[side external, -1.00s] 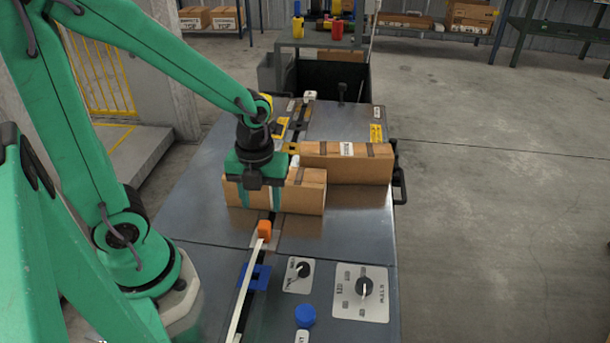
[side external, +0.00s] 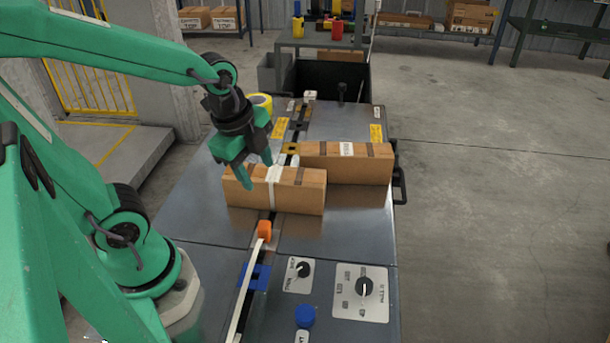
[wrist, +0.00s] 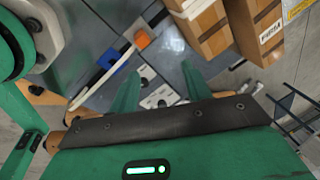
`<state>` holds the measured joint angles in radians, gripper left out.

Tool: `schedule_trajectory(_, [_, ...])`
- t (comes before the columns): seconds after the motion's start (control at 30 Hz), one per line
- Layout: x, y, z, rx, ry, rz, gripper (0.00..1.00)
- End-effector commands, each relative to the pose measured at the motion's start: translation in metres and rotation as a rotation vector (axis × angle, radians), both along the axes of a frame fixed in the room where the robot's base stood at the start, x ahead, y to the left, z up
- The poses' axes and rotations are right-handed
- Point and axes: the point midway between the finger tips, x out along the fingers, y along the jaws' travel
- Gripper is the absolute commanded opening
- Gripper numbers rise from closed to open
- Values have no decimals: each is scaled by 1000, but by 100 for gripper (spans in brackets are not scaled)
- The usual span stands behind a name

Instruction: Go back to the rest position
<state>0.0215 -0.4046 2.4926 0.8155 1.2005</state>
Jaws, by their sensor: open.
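My gripper (side external: 258,172) is open and empty, tilted down, in the side view. It is at the left end of the nearer cardboard box (side external: 300,195), and one green finger overlaps the box in the picture; I cannot tell whether they touch. That box lies on the metal table (side external: 340,230) with a white band around its middle. In the wrist view my gripper's two green fingers (wrist: 158,92) are spread with nothing between them, and the box (wrist: 200,18) is at the top.
A second cardboard box (side external: 350,162) lies behind, to the right. An orange block (side external: 264,230), a white strip (side external: 244,300), dial plates (side external: 361,294) and a blue knob (side external: 305,316) are on the near table. A yellow roll (side external: 261,103) stands at the left edge.

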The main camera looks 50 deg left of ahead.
Motion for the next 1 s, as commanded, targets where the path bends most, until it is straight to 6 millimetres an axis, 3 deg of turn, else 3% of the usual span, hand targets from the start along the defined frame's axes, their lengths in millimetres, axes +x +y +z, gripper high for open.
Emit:
schedule_trajectory(0.7, [-21,5,64,-347,-194,972,48])
schedule_trajectory(1.0, [-26,5,73,-431,-218,1142,48])
